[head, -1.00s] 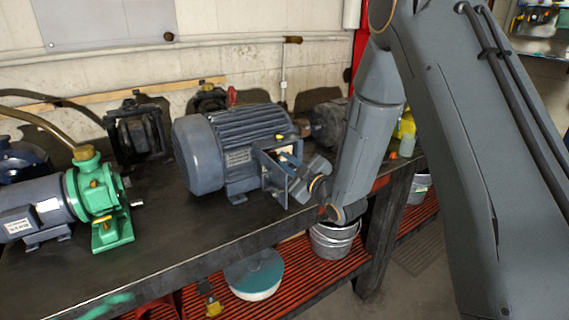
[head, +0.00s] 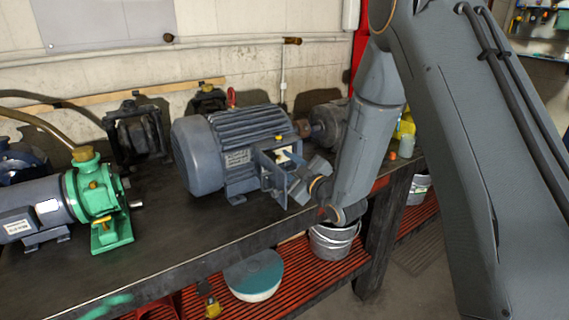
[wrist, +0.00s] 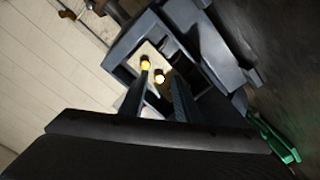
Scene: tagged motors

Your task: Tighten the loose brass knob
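A blue-grey motor (head: 225,150) stands on the dark workbench, with an open, box-like housing (head: 270,175) on its side facing my arm. In the wrist view the inside of this housing (wrist: 125,45) shows two small, bright brass knobs, one at the upper left (wrist: 145,62) and one at the lower right (wrist: 159,76). I cannot tell which is loose. My gripper (wrist: 160,90) has its two dark fingers apart and points into the housing. The knobs appear between and beyond the fingertips; contact cannot be made out. In the head view the gripper (head: 293,178) is partly hidden by the housing.
A green pump (head: 100,205) with a grey motor stands at the left of the workbench (head: 180,235). Dark machine parts (head: 138,135) stand behind, by the wall. A metal bucket (head: 333,240) and a teal disc (head: 253,278) are on the red slatted shelf below. The bench's front is clear.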

